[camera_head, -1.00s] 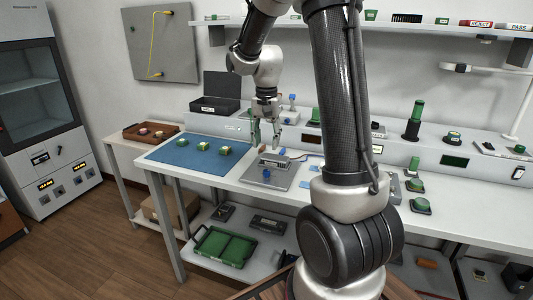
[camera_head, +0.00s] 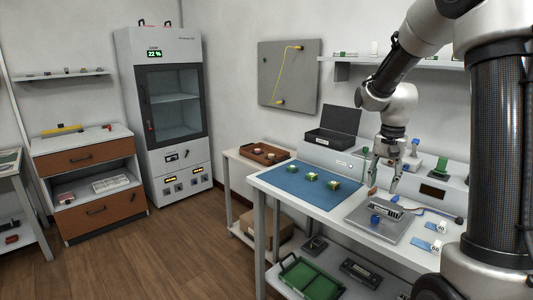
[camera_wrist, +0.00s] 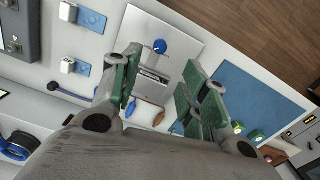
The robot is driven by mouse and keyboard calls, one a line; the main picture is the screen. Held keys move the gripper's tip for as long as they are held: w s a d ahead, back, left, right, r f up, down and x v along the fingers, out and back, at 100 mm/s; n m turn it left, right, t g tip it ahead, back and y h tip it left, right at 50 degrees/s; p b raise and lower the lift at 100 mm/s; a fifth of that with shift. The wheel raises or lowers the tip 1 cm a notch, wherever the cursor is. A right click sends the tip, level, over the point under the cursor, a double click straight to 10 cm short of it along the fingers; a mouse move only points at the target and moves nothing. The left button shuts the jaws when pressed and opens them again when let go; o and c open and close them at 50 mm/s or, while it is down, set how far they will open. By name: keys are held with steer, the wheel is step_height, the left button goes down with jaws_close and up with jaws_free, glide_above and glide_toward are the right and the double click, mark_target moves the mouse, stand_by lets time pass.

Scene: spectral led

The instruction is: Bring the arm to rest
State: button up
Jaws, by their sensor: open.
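My gripper (camera_head: 384,180) hangs above the white workbench (camera_head: 345,222), between the blue mat and the grey test plate, pointing down. In the wrist view my gripper (camera_wrist: 160,90) has its two green-padded fingers spread apart with nothing held between them. A grey plate (camera_head: 372,228) with a small fixture (camera_head: 387,208) and a blue knob (camera_head: 375,219) lies just in front of the gripper. The fixture also shows between the fingers in the wrist view (camera_wrist: 152,75). A brown piece (camera_wrist: 146,112) lies behind the fixture.
A blue mat (camera_head: 285,180) with several small green and cream blocks lies on the left of the bench. A brown tray (camera_head: 264,152) and an open black box (camera_head: 334,138) stand beyond it. A cabinet (camera_head: 165,110) and drawers (camera_head: 88,185) stand left. Open wooden floor lies between.

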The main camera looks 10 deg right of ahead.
steer(key=s+a+r+n+t, duration=0.2)
steer(key=s+r+n, duration=0.2)
steer(key=s, duration=0.8)
steer(key=s+a+r+n+t, duration=0.2)
steer(key=s+r, duration=0.4)
steer(key=s, duration=0.5)
steer(key=shift+s+a+n, duration=0.35)
steer(key=shift+a+n, duration=0.25)
steer(key=shift+n, duration=0.6)
